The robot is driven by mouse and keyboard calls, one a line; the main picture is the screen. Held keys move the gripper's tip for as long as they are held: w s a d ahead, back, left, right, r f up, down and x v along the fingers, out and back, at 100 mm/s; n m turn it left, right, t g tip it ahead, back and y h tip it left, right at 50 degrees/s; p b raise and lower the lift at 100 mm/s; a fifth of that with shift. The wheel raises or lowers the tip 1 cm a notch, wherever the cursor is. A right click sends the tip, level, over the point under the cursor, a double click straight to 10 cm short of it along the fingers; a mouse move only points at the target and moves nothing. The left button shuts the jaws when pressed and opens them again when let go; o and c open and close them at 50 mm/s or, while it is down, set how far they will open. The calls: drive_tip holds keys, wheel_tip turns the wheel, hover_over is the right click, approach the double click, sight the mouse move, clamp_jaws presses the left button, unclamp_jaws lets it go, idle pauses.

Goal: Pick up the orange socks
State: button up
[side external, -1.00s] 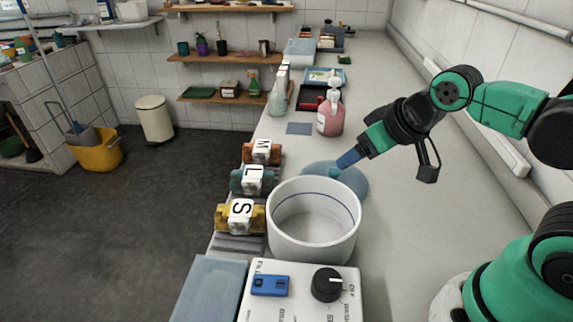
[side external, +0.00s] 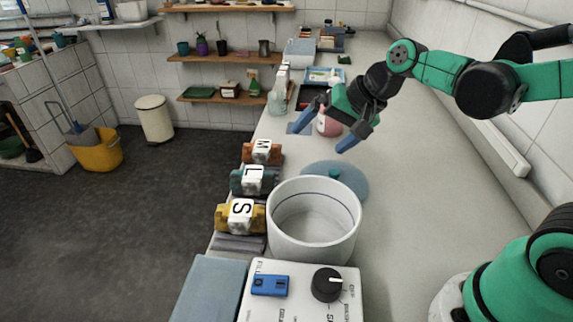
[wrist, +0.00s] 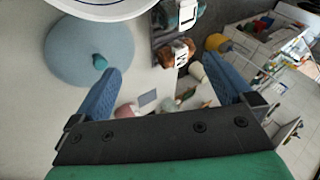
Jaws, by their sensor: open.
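The orange socks (side external: 249,157) are a bundle with a white tag marked M, at the left edge of the counter, farthest back in a row of tagged bundles. In the wrist view the orange socks (wrist: 165,56) show near the top middle, between my fingers. My gripper (side external: 320,139) is open and empty, raised above the counter, to the right of and beyond the socks. Its two blue fingers (wrist: 163,68) are spread wide in the wrist view.
Teal (side external: 240,181) and yellow (side external: 225,217) bundles sit nearer along the edge. A white pot (side external: 312,250) stands open. A blue-grey lid (side external: 352,181) with a teal knob lies behind it. Bottles, including a pink one (side external: 328,125), stand farther back. The right counter is clear.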

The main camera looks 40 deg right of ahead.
sight(268, 153)
drive_tip(key=w+d+f+m+y, duration=0.1)
drive_tip(key=w+f+m+y, duration=0.1)
drive_tip(key=m, duration=0.4)
drive_tip(key=w+d+f+m+t+y, duration=0.1)
drive_tip(key=w+f+m+y, duration=0.2)
drive_tip(key=w+f+m, duration=0.2)
drive_tip(key=w+d+f+m+t+y, duration=0.1)
drive_tip(key=w+f+m+y, duration=0.1)
drive_tip(key=w+f+m, duration=0.2)
drive_tip(key=shift+w+d+m+y, duration=0.15)
drive_tip(key=shift+w+m, duration=0.4)
drive_tip(key=shift+m, duration=0.3)
drive_tip(key=shift+w+d+m+y, duration=0.15)
drive_tip(key=shift+w+m, duration=0.35)
drive_tip(key=shift+m, duration=0.35)
drive_tip(key=shift+w+a+f+t, duration=0.1)
drive_tip(key=shift+w+f+t, duration=0.1)
drive_tip(key=shift+t, duration=0.1)
drive_tip(key=shift+x, duration=2.6)
drive_tip(key=shift+s, duration=0.1)
drive_tip(key=c, duration=1.2)
